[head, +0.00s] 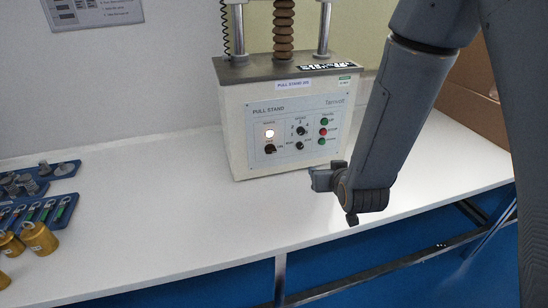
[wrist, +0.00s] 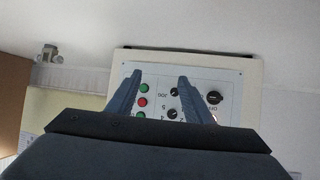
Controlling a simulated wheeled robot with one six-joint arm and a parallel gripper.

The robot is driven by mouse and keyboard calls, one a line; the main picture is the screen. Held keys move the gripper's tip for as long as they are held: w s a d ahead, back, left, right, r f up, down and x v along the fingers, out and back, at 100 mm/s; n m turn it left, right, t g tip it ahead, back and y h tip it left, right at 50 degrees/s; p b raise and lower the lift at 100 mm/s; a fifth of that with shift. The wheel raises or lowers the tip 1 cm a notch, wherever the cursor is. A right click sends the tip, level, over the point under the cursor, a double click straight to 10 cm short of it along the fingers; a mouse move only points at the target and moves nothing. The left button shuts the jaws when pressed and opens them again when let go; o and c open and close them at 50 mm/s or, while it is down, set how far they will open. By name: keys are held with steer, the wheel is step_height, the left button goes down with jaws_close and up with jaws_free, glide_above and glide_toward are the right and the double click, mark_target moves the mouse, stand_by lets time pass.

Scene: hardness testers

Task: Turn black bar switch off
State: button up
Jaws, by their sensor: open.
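The black bar switch (head: 270,149) is at the lower left of the pull stand's front panel (head: 290,128) in the head view, below a lit white lamp (head: 269,133). Its exact angle is too small to read. The wrist view shows the panel upside down, with the switch (wrist: 213,97) to the right of my fingers. My gripper (wrist: 160,76) is open and empty, its fingers apart in front of the middle of the panel. In the head view my arm's end is low and right of the panel; the fingertips are not clear there.
Two smaller knobs (head: 300,145) and green and red buttons (head: 323,131) share the panel. Brass weights (head: 38,238) and a blue tray (head: 38,212) are at the left. The white table (head: 180,215) is clear before the stand. A cardboard box (head: 470,95) is at the right.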

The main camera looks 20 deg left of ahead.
steer(key=a+n+t+y, duration=0.1)
steer(key=a+t+y, duration=0.1)
steer(key=a, duration=0.5)
steer(key=n+t+y, duration=0.1)
steer(key=t+y, duration=0.1)
steer(key=y, duration=0.2)
glide_toward(272, 151)
steer(key=shift+h, duration=0.4)
steer(key=p+x, duration=0.1)
steer(key=x, duration=0.7)
steer(key=shift+s+a+r, duration=0.15)
steer(key=shift+a, duration=0.05)
steer(key=c, duration=1)
steer(key=shift+c, duration=0.2)
